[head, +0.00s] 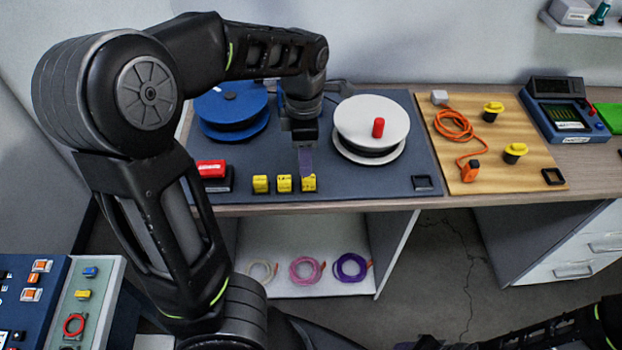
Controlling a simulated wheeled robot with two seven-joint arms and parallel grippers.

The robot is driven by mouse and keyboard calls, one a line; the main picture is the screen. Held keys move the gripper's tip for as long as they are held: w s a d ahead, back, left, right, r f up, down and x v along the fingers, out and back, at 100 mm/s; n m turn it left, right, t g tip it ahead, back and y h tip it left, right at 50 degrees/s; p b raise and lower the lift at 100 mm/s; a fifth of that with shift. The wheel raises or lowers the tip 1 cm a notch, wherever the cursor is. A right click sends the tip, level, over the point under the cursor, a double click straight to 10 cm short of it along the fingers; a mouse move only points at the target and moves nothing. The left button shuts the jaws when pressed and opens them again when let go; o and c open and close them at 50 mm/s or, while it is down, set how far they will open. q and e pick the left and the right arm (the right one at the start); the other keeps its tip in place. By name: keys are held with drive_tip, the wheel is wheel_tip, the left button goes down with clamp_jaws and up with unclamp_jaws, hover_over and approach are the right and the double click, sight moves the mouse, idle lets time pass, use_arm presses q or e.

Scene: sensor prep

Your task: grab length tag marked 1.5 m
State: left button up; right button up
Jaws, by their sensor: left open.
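Three small yellow tags stand in a row near the front edge of the dark mat: a left one (260,184), a middle one (284,184) and a right one (309,184). Their dark markings are too small to read, so I cannot tell which says 1.5 m. My left gripper (306,168) is open and points down at the right tag. Its fingers overlap the top of that tag in the picture; I cannot tell whether they touch it. My right gripper is not in view; only dark arm links show at the lower right.
A blue spool (232,108) and a white spool (372,120) with a red knob stand behind the tags. A red-topped block (212,170) is to their left. A wooden board (530,135) with an orange cable (453,126) lies right. Cable coils (306,270) sit on the shelf below.

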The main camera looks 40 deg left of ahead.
sight(308, 183)
use_arm(q)
drive_tip(key=shift+w+f+b, duration=0.15)
drive_tip(key=shift+f+b, duration=0.15)
drive_tip(key=shift+f, duration=1.05)
drive_tip(key=shift+f, duration=0.15)
drive_tip(key=f, duration=0.1)
drive_tip(key=f+b, duration=0.1)
drive_tip(key=f, duration=0.3)
drive_tip(key=shift+w+d, duration=0.2)
drive_tip(key=shift+w, duration=0.05)
drive_tip(key=shift+c, duration=0.5)
clamp_jaws()
